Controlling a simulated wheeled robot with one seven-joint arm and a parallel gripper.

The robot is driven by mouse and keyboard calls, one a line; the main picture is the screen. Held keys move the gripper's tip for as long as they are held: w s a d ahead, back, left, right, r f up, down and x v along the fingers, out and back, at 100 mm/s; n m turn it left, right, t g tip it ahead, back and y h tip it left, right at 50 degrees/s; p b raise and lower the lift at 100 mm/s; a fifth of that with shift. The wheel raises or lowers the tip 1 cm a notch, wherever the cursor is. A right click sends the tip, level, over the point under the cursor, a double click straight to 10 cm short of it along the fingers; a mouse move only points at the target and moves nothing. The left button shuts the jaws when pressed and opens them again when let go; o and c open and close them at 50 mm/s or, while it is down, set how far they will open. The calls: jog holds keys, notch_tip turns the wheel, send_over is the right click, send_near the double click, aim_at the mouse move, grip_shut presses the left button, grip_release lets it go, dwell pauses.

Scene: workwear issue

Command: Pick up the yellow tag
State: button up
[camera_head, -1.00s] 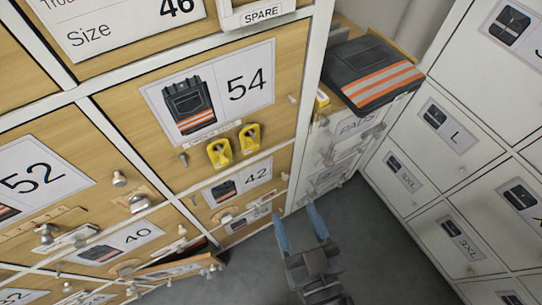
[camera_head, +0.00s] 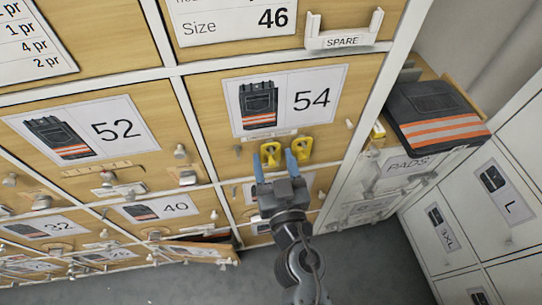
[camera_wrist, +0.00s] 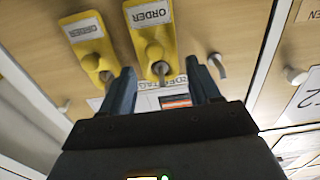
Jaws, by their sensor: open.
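Two yellow tags hang side by side on pegs low on the wooden door (camera_head: 335,95) marked 54. In the head view, the left yellow tag (camera_head: 271,150) is just beyond my gripper (camera_head: 274,158), and the right yellow tag (camera_head: 301,149) is beside my right finger. In the wrist view, both tags show white ORDER labels. One tag (camera_wrist: 150,32) lies ahead of the gap between my fingers (camera_wrist: 160,82); the other (camera_wrist: 90,45) is outside it to the left. My gripper is open and empty. Whether a finger touches a tag, I cannot tell.
A bare hook (camera_wrist: 217,66) sticks out beside the tags. A SPARE holder (camera_head: 344,38) is above. A dark folded garment with orange stripes (camera_head: 438,115) sits on the PADS unit at right. A lower door (camera_head: 200,250) stands ajar. White lockers (camera_head: 505,215) stand at right.

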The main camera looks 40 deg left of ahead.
jog(key=shift+x, duration=0.95)
jog(key=c, duration=0.8)
jog(key=shift+r+p, duration=0.8)
jog(key=v, duration=1.8)
jog(key=shift+f, duration=0.1)
